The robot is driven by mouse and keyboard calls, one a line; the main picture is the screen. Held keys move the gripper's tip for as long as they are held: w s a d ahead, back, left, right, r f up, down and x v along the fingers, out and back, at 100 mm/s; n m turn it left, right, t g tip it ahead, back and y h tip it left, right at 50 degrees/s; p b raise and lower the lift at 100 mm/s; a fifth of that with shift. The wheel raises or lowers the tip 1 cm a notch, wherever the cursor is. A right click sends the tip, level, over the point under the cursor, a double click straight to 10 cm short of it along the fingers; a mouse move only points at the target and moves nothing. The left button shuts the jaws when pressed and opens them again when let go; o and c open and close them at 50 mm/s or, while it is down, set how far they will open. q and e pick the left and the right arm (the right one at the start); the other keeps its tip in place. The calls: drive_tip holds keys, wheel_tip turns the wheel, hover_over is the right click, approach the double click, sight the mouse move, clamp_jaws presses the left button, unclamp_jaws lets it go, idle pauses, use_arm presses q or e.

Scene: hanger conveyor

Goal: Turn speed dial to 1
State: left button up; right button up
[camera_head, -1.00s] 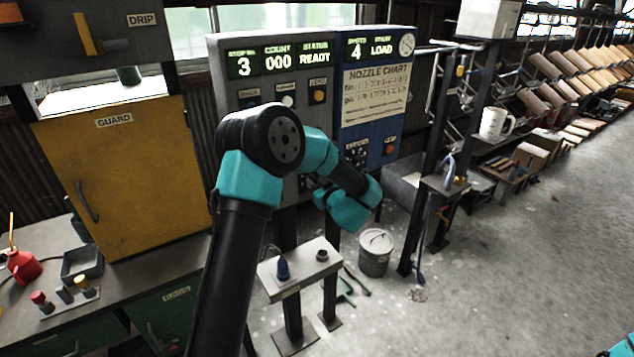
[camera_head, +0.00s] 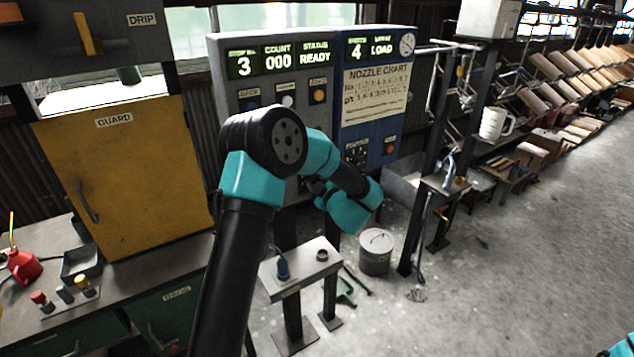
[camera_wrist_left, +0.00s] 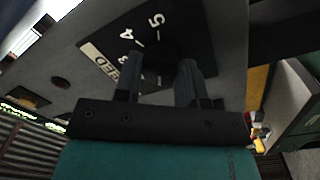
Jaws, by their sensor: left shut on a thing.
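The speed dial's black plate (camera_wrist_left: 115,38) carries white numbers, with 4 and 5 readable, and a pale label (camera_wrist_left: 103,62) partly covered by a finger. In the left wrist view, my left gripper (camera_wrist_left: 163,68) is at this plate, its two dark fingers shut on the dark dial knob between them. The knob blends into the black plate, so its pointer setting cannot be read. In the head view my left gripper (camera_head: 313,187) is at the grey control panel's lower front, and my arm hides the dial. My right gripper is not in view.
The grey panel (camera_head: 222,75) has buttons and displays reading 3, 000 and READY. A blue panel (camera_head: 375,128) adjoins it, showing 4 and LOAD. A small stand (camera_head: 305,268) and a lidded bucket (camera_head: 375,255) are below. A yellow guard door (camera_head: 130,180) is at left.

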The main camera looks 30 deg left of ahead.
use_arm(q)
drive_tip(key=shift+n, duration=0.4)
drive_tip(key=o, duration=0.9)
drive_tip(key=shift+o, duration=0.2)
drive_tip(key=shift+d, duration=0.1)
drive_tip(key=v, duration=1.7)
drive_tip(key=shift+d, duration=0.15)
